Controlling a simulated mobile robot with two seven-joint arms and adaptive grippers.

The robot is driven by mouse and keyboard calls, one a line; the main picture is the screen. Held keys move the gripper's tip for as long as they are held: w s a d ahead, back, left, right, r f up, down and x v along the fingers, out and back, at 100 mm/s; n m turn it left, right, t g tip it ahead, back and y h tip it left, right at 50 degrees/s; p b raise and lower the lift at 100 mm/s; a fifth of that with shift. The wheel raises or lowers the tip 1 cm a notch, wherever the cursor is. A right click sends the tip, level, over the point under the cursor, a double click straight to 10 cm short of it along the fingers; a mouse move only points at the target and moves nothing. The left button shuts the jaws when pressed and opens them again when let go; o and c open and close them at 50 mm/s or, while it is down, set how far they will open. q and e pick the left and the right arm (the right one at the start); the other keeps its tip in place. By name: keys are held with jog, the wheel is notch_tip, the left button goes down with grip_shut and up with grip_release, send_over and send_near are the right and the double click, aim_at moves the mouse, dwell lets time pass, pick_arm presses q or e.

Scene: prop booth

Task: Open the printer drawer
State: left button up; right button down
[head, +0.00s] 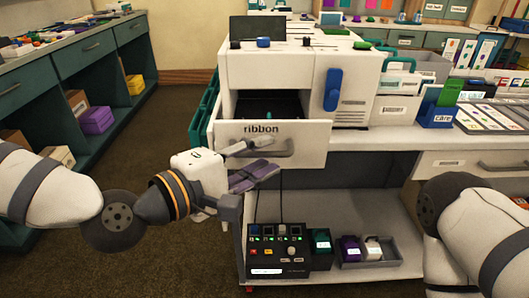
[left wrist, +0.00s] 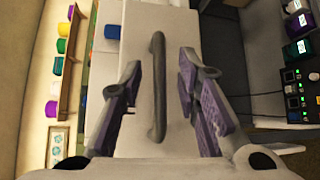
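The white printer (head: 290,65) stands on the bench. Its drawer (head: 315,130), labelled "ribbon", sticks out from the body, with a dark opening showing above and behind its front. A grey bar handle (head: 285,150) runs across the drawer front. My left gripper (head: 268,157) is open in front of the handle. In the left wrist view, the handle (left wrist: 156,85) lies between the two spread purple-padded fingers (left wrist: 160,62), with a gap on each side. I cannot tell how deep the fingers reach around it. My right gripper is out of view; only part of that arm shows.
A black control box (head: 279,250) and a grey tray (head: 378,252) with small cartridges sit on the low shelf below the drawer. A blue lever (head: 333,90) is on the printer's front. Teal cabinets (head: 85,60) line the left wall. Open floor lies between.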

pick_arm(q)
jog(key=v, duration=0.6)
jog(key=shift+s+f, duration=0.1)
jog(key=shift+s, duration=0.05)
